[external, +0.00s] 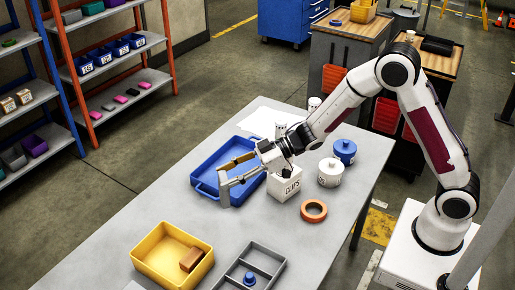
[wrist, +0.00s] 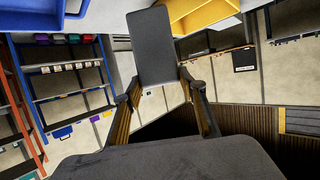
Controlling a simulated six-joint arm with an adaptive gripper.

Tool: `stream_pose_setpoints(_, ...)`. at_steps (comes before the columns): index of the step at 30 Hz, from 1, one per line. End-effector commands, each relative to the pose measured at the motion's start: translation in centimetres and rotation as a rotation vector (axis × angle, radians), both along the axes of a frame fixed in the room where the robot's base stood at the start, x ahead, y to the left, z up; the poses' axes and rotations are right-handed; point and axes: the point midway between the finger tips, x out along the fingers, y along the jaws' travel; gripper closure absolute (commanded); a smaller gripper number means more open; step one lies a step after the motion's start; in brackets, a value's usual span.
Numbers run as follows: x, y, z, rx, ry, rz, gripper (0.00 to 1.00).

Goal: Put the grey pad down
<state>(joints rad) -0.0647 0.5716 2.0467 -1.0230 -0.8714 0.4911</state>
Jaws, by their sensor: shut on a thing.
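The grey pad (wrist: 155,45) is a flat, dark grey rectangle standing out beyond my fingers in the wrist view. It shows as a small upright grey piece in the external view (external: 223,191). My gripper (external: 222,174) reaches out to the left, tipped sideways, over the front part of the blue tray (external: 201,184). In the wrist view my gripper (wrist: 160,87) has its two fingers on either side of the pad's near end, shut on it. The pad seems to be held above the table; its exact gap to the tray cannot be told.
A white CLIPS box (external: 286,187) stands close beside my wrist. A yellow bin (external: 150,262) and grey divided tray (external: 270,258) stand in front. Table between is clear.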

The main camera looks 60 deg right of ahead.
Motion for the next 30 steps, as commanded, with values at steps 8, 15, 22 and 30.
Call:
stream_pose_setpoints(8, -1.4, 5.5, -0.1, -0.002, 0.003, 0.03, 0.93)
stream_pose_setpoints(15, -0.6, 5.1, -0.4, -0.011, 0.008, -0.03, 0.93)
stream_pose_setpoints(22, -0.2, 4.5, -0.6, -0.028, 0.004, -0.049, 0.93)
stream_pose_setpoints(30, -0.2, 4.5, -0.6, -0.028, 0.003, -0.049, 0.93)
